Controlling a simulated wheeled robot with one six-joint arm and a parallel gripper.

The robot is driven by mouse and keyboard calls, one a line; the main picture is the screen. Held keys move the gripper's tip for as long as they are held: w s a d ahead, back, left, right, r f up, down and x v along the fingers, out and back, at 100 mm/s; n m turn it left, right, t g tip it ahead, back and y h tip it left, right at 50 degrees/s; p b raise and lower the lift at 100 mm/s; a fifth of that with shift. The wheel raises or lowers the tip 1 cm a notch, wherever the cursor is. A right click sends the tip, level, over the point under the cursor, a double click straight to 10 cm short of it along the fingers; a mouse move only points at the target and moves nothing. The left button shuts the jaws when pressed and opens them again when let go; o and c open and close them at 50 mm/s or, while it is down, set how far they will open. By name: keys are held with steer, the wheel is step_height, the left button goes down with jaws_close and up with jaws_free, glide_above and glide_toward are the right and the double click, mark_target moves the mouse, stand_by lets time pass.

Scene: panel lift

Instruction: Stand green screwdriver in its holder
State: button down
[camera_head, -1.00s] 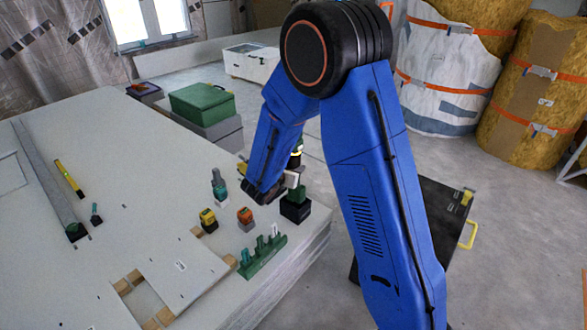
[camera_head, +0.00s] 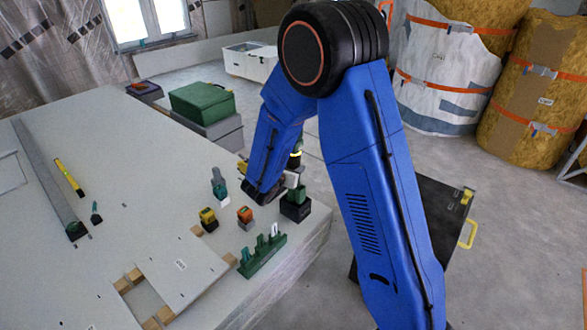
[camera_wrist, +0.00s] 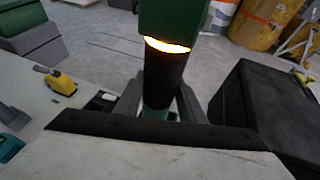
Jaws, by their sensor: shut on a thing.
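My gripper (camera_wrist: 157,100) is shut on the green screwdriver. In the wrist view the screwdriver (camera_wrist: 165,80) is a tool with a green top, a glowing yellow band, a black grip and a green lower end. It stands roughly upright between the grey fingers. In the head view the screwdriver (camera_head: 296,158) is partly hidden behind my arm. A green part shows just above a black block (camera_head: 295,210), which looks like the holder, near the panel's right edge. My arm and gripper hide the contact, so I cannot tell whether the lower end is seated in the block.
A teal tool (camera_head: 219,184), a yellow-black item (camera_head: 208,219), an orange-grey item (camera_head: 245,217) and a green rack (camera_head: 262,256) are on the pale panel (camera_head: 130,200), left of the block. A black case (camera_head: 435,215) is beyond the panel's right edge.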

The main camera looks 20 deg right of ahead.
steer(key=shift+f, duration=2.2)
stand_by(1.2)
steer(key=shift+c, duration=1.4)
jaws_free()
steer(key=shift+s+a, duration=1)
steer(key=shift+s, duration=0.25)
steer(key=s+a, duration=0.5)
steer(key=s, duration=0.2)
steer(key=shift+a, duration=0.3)
stand_by(0.6)
